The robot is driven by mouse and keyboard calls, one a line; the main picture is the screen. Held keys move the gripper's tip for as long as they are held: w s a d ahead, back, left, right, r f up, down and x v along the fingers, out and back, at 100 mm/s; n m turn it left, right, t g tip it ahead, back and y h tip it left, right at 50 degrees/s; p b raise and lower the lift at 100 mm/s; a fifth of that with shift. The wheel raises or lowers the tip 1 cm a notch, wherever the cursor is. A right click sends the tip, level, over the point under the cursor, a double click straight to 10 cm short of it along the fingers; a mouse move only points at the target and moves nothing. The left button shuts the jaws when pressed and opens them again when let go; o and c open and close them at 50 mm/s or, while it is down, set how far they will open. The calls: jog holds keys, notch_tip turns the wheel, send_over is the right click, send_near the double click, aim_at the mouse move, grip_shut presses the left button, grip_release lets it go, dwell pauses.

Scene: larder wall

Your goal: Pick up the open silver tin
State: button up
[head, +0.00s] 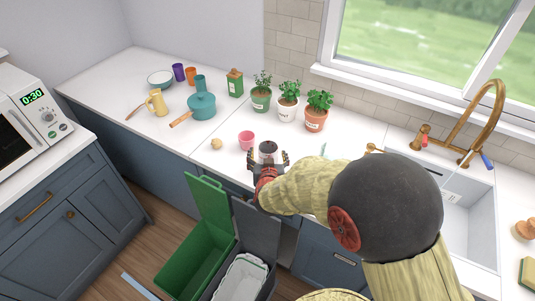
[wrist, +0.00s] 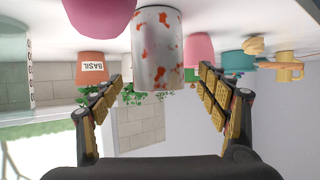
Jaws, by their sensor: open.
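The open silver tin (head: 267,147) stands upright near the counter's front edge, its dark open top showing in the head view. In the wrist view, which is upside down, the silver tin (wrist: 157,48) has red-orange splotches. My gripper (head: 268,160) is open and empty, right at the tin's near side. In the wrist view the two padded fingers (wrist: 162,80) are spread wider than the tin, and the tin lies ahead between their tips. I cannot tell how far the tin is inside the fingers.
A pink cup (head: 246,139) stands close left of the tin. A magenta object (wrist: 98,12) is near the tin on its other side, hidden in the head view. Potted herbs (head: 289,108) line the back. An open green bin (head: 196,252) stands below the counter edge.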

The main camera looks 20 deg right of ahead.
aim_at(268, 148)
jog(key=x, duration=0.2)
jog(key=shift+w+d+f+b, duration=0.15)
jog(key=shift+d+f+b, duration=0.15)
jog(key=shift+b, duration=0.05)
jog(key=shift+b+x, duration=0.9)
jog(key=shift+x, duration=1.8)
jog(key=shift+c, duration=1.3)
jog(key=c, duration=1.1)
